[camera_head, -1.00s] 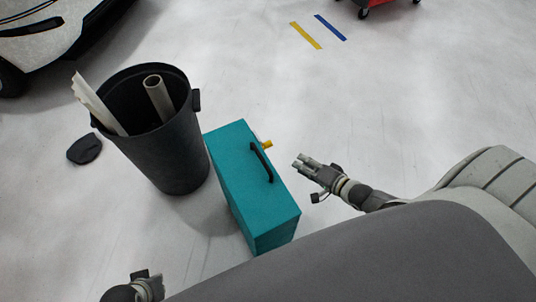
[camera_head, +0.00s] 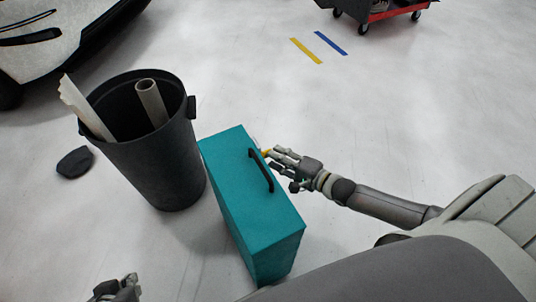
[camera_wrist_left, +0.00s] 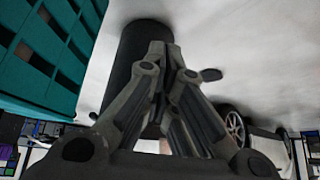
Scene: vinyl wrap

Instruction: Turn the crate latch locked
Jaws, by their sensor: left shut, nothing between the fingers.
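The teal crate (camera_head: 245,200) stands upright on the floor with a black handle (camera_head: 262,172) on its top. Its small yellow latch (camera_head: 266,153) is at the far right edge, partly hidden by my right fingers. My right gripper (camera_head: 274,158) is at the latch, with its fingertips appearing to reach it; whether they grip it is unclear. My left gripper (camera_head: 118,288) is low at the bottom left, well away from the latch. In the left wrist view the left gripper (camera_wrist_left: 170,55) is shut and empty, beside the slotted crate side (camera_wrist_left: 45,55).
A black bin (camera_head: 155,160) holding pale rolls stands left of the crate. A dark flat object (camera_head: 75,162) lies left of the bin. A car (camera_head: 60,40) is at the upper left and a red cart (camera_head: 390,12) at the top right. Floor right of the crate is open.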

